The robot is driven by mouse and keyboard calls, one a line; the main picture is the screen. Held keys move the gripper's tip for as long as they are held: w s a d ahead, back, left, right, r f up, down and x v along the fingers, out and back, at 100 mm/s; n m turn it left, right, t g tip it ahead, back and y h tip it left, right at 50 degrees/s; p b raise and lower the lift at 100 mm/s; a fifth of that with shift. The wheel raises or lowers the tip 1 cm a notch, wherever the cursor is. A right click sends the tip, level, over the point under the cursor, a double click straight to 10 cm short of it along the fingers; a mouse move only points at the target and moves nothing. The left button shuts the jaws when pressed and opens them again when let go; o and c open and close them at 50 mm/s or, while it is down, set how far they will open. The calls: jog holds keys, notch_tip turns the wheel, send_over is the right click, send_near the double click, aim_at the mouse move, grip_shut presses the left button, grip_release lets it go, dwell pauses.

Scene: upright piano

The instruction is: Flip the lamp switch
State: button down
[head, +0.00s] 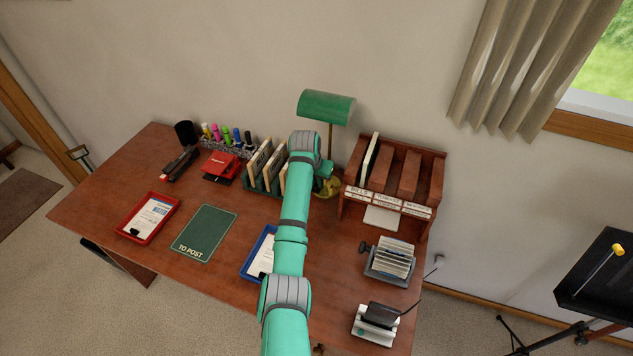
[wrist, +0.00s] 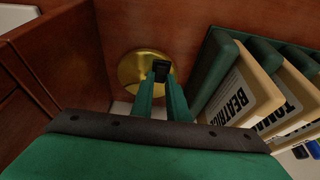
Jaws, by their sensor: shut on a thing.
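The desk lamp has a green shade (head: 326,106) on a thin brass stem and stands at the back of the wooden desk. In the wrist view its round brass base (wrist: 132,72) lies ahead of my gripper. A small black lamp switch (wrist: 160,69) sits at the base, right at my fingertips. My gripper (wrist: 161,82) has its two green fingers close around the switch and is shut on it. In the head view my arm hides part of the lamp's surroundings, and the switch cannot be made out.
A green rack of labelled wooden-framed files (wrist: 238,95) stands close on the right in the wrist view. A wooden letter sorter (head: 404,170) stands on the lamp's other side. Trays, a green mat (head: 205,233) and card holders lie across the desk (head: 100,205).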

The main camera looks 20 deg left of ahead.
jog(key=shift+w+g, duration=0.2)
jog(key=shift+g, duration=0.3)
jog(key=c, duration=1.7)
grip_release()
jog(key=shift+r, duration=0.1)
jog(key=shift+d+r, duration=0.2)
jog(key=shift+r, duration=0.15)
jog(key=shift+v, duration=5)
